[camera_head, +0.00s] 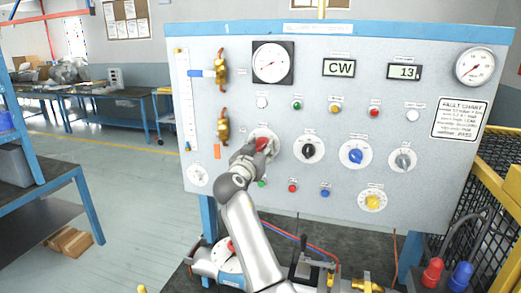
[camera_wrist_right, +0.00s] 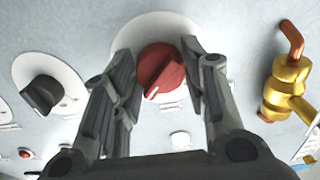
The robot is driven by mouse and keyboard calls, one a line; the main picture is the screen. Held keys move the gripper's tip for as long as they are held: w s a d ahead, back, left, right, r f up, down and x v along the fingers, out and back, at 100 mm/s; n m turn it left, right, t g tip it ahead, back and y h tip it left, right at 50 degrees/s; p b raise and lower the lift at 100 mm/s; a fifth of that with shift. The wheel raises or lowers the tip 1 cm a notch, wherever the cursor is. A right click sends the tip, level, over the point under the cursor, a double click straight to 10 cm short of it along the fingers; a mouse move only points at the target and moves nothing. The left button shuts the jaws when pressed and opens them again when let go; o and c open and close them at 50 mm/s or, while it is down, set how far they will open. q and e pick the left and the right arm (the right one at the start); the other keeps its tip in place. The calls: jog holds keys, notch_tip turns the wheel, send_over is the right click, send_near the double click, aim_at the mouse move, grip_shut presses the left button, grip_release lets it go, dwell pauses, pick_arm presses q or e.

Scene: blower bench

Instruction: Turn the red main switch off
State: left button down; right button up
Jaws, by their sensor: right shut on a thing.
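The red main switch (camera_head: 262,143) is a round red knob on a white dial plate, left of centre on the grey panel (camera_head: 320,200). In the right wrist view the red knob (camera_wrist_right: 160,72) shows between the fingers, with a white mark pointing down and left there. My right gripper (camera_head: 256,149) is at the switch and shut on it, one finger (camera_wrist_right: 118,85) on each side of the knob. The gripper covers part of the dial plate in the head view. Labels on the plate are too small to read. My left gripper is not in view.
A black knob (camera_head: 309,149) is right of the switch; blue (camera_head: 355,156) and grey (camera_head: 403,160) knobs follow. A brass valve (camera_head: 223,127) is close on the upper left. Small buttons sit below, including a red one (camera_head: 292,188). A yellow cage (camera_head: 490,190) stands at right.

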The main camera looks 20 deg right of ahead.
jog(key=shift+c, duration=0.7)
jog(key=shift+n, duration=0.3)
jog(key=n, duration=0.3)
jog(key=shift+b, duration=0.4)
jog(key=n, duration=0.2)
jog(key=shift+d+r+n, duration=0.1)
jog(key=shift+n, duration=0.3)
jog(key=n+p, duration=0.1)
jog(key=n, duration=0.1)
jog(key=shift+r+n, duration=0.1)
jog(key=shift+n, duration=0.2)
jog(key=n+p, duration=0.2)
jog(key=n, duration=0.2)
jog(key=shift+n, duration=0.3)
jog(key=n+p, duration=0.2)
jog(key=n, duration=0.2)
jog(key=shift+n, duration=0.3)
